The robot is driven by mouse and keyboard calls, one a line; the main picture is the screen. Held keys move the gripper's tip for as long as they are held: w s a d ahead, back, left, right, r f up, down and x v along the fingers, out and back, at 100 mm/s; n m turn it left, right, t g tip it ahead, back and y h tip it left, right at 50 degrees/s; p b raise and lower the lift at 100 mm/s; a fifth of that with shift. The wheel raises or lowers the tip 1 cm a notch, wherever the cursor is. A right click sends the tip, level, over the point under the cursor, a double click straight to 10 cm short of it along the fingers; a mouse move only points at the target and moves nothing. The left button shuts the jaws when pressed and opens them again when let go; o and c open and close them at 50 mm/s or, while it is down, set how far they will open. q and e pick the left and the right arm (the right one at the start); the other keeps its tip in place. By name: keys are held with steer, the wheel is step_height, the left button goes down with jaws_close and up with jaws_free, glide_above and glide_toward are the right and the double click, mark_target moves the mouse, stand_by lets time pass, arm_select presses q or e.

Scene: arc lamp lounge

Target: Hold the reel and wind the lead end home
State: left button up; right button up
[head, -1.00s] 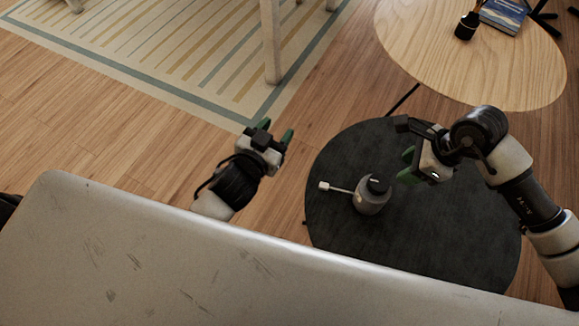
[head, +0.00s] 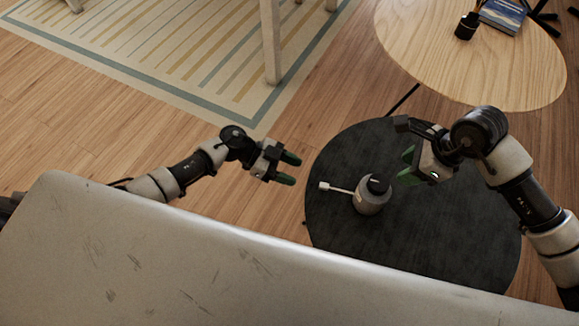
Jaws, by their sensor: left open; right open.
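The reel (head: 371,196) is a small grey rounded body with a black top, standing on the round dark table. Its lead end (head: 324,186) is a small white block on a thin pale lead that sticks out to the left of the reel. My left gripper (head: 289,169) is open and empty, left of the table edge and apart from the lead end, its green fingers pointing right. My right gripper (head: 406,166) is open and empty, just right of the reel and apart from it, its green fingers pointing left towards it.
The dark round table (head: 440,240) is otherwise bare. A wooden oval table (head: 480,75) at the upper right holds a dark cup (head: 467,26) and a book (head: 503,15). A pale furniture leg (head: 271,45) stands on the striped rug (head: 150,50).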

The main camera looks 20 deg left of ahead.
mark_target(324, 185)
arm_select(q)
steer(key=x, duration=1)
steer(key=shift+d, duration=0.2)
jaws_close()
stand_by(0.4)
